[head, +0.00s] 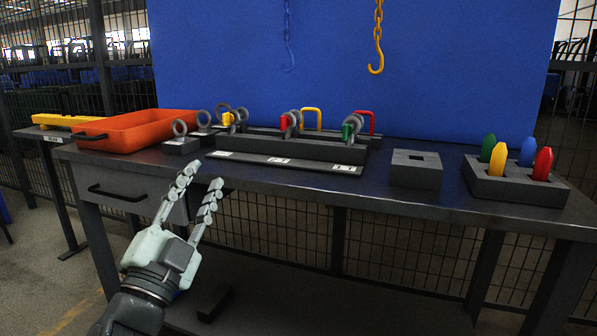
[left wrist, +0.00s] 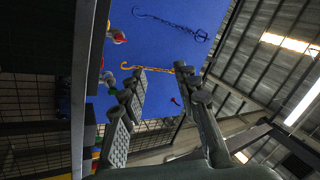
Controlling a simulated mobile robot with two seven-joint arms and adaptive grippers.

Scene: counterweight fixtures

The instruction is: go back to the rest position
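My left gripper (head: 200,186) is in front of the table's front edge at the left in the head view, fingers pointing up. Its fingers are apart with nothing between them. In the left wrist view the same gripper (left wrist: 158,82) shows both fingers spread, with the blue board and a yellow hook behind them. My right gripper is in neither view.
The dark table (head: 330,188) holds an orange tray (head: 140,130), a fixture (head: 290,147) with ringed weights, a grey block (head: 416,170) with a square hole, and a holder (head: 515,185) with coloured pegs. A blue chain hook (head: 288,50) and yellow hook (head: 377,50) hang before the blue board (head: 220,60).

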